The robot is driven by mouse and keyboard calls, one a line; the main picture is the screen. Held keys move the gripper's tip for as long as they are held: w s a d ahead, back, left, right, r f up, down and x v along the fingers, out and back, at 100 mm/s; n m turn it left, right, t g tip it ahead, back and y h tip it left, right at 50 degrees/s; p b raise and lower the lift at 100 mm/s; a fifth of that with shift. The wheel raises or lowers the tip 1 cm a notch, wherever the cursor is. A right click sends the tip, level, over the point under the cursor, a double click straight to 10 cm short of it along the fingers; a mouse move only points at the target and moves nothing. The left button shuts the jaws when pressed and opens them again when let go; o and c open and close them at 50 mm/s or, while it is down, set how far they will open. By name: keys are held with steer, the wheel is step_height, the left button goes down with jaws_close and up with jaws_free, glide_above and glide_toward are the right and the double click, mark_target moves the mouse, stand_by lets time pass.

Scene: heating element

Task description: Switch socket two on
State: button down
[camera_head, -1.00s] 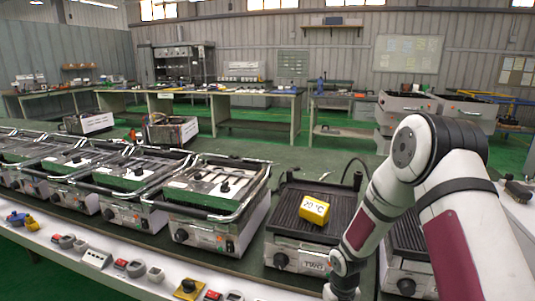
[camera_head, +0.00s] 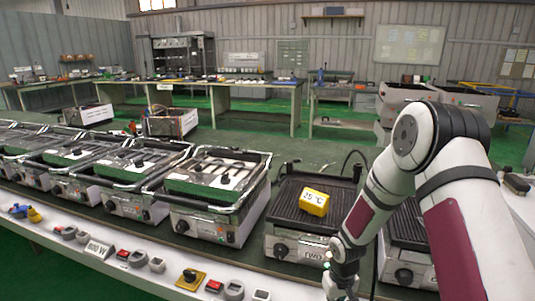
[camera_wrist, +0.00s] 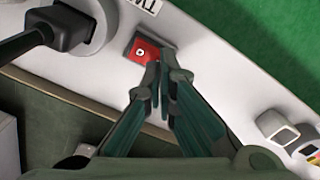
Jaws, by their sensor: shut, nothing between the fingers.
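In the wrist view, a red switch (camera_wrist: 145,50) with a small white mark sits in the white strip (camera_wrist: 215,60). Beside it to the left is a round socket (camera_wrist: 88,22) with a black plug (camera_wrist: 70,30) in it. A label (camera_wrist: 143,4), cut off by the top edge, starts with "TW". My gripper (camera_wrist: 164,68) is shut and empty, its fingertips at the lower right edge of the red switch. I cannot tell whether they touch it. In the head view my gripper (camera_head: 342,285) hangs over the white strip at the bottom, hiding the switch.
A ribbed grill (camera_head: 285,205) bears a yellow block (camera_head: 315,202) reading 25 °C. Several more grills stand in a row to the left. A display (camera_head: 98,249) on the strip reads 800 W. In the wrist view another grey switch (camera_wrist: 278,128) lies at the lower right.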

steer(key=shift+r+p, duration=1.35)
steer(key=shift+r, duration=1.3)
steer(key=s+d+r+t+p, duration=0.1)
steer(key=s+r, duration=0.2)
steer(key=r, duration=0.6)
steer(key=s+d+r+m+h+p, duration=0.1)
steer(key=s+r, duration=0.2)
steer(key=r, duration=0.7)
steer(key=s+r+t+p, duration=0.1)
steer(key=s+r, duration=0.2)
steer(key=r, duration=0.6)
steer(key=s+a+r+t+p, duration=0.1)
steer(key=s+r+p, duration=0.1)
steer(key=s+r, duration=0.5)
steer(key=s+r+m+t+y+p, duration=0.1)
steer(key=s+r, duration=0.7)
steer(key=s, duration=0.8)
steer(key=shift+a+p, duration=0.35)
steer(key=shift+p, duration=0.2)
steer(key=shift+r, duration=0.15)
